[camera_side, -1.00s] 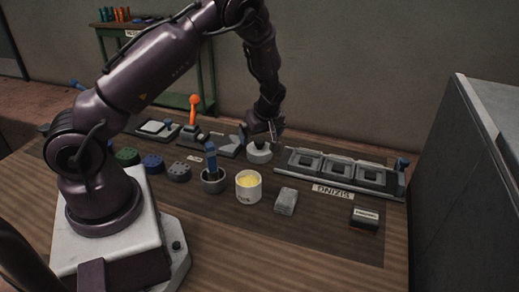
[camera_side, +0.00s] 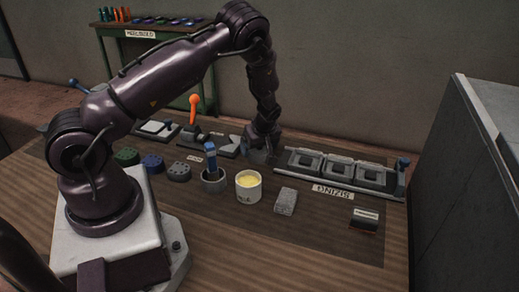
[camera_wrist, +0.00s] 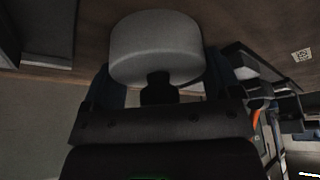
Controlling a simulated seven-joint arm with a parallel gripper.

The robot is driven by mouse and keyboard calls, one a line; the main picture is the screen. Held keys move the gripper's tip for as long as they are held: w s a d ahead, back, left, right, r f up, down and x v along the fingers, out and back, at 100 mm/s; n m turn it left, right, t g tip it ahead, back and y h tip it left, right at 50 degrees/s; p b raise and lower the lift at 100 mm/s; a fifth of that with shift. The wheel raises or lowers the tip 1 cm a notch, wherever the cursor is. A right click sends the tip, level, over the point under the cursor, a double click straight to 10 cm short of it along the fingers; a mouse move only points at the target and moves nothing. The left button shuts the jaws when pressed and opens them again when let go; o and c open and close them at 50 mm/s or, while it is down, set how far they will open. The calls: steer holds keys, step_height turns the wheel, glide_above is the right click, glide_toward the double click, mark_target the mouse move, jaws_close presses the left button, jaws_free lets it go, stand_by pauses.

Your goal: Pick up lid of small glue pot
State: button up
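A pale grey pot (camera_side: 258,158) stands at the back of the mat, left of the sizing rack, mostly hidden by my gripper (camera_side: 262,148) in the side view. The wrist view shows a pale round body (camera_wrist: 155,48) with a short dark knob (camera_wrist: 158,88), which looks like the lid's handle. I cannot make out the seam between lid and pot.
An open white pot with yellow contents (camera_side: 248,187) stands nearer, beside a grey cup with a blue-handled tool (camera_side: 212,180). A grey block (camera_side: 285,201) lies to its right. The sizing rack (camera_side: 340,170) is close to my gripper's right. An orange-handled lever (camera_side: 194,112) stands to the left.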

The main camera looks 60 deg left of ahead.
steer(key=shift+r, duration=0.15)
step_height(320, 180, up, 8)
steer(key=shift+r, duration=0.25)
steer(key=s+d+r+m, duration=0.1)
steer(key=d+r, duration=0.1)
steer(key=d, duration=0.5)
steer(key=s+d+r+m, duration=0.1)
steer(key=s+d, duration=0.1)
steer(key=d, duration=0.4)
steer(key=shift+n, duration=0.9)
steer(key=s, duration=0.4)
steer(key=s+d+f, duration=0.1)
steer(key=s, duration=0.1)
steer(key=shift+s, duration=0.35)
steer(key=shift+w+f, duration=0.1)
steer(key=shift+f, duration=1.7)
steer(key=shift+f, duration=0.5)
